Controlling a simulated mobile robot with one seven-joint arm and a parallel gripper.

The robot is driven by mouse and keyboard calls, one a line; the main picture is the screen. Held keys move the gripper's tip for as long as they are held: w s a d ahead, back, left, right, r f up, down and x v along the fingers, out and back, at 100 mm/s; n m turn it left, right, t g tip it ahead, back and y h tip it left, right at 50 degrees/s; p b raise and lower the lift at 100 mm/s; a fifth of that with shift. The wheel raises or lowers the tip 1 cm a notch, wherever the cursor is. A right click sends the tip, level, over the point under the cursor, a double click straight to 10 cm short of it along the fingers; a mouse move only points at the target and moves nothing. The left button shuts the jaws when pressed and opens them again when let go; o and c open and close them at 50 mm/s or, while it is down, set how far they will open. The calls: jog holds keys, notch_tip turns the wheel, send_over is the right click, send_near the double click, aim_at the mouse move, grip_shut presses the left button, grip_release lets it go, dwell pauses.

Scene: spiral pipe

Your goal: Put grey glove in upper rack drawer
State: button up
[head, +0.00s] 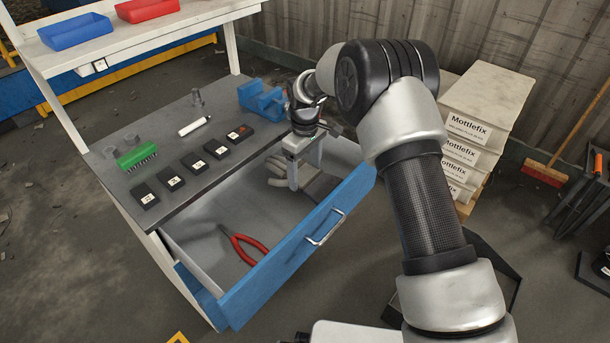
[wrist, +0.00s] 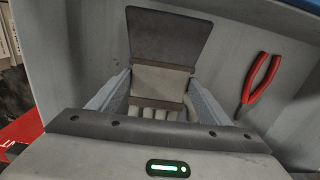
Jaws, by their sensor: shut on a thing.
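The grey glove (head: 318,184) is inside the open drawer beneath the workbench top, towards the right end. In the wrist view the glove (wrist: 165,42) shows a dark cuff, a paler palm and pale fingers. My gripper (head: 303,177) reaches down into the drawer and is shut on the glove, with a finger on each side of its palm in the wrist view (wrist: 160,86). The drawer (head: 275,275) has a blue front with a metal handle. On the upper rack (head: 150,48) stand a blue tray (head: 75,30) and a red tray (head: 146,9).
Red-handled pliers (head: 241,248) lie in the drawer, left of the glove in the head view. The benchtop (head: 110,180) holds a blue vise (head: 262,100), a green block (head: 136,156) and several black boxes. Stacked Mottlefix bags (head: 482,110) stand to the right.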

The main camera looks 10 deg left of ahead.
jog(key=shift+f, duration=0.65)
jog(key=shift+f+b, duration=0.3)
jog(key=shift+f, duration=0.2)
jog(key=shift+f, duration=0.1)
jog(key=o, duration=1.1)
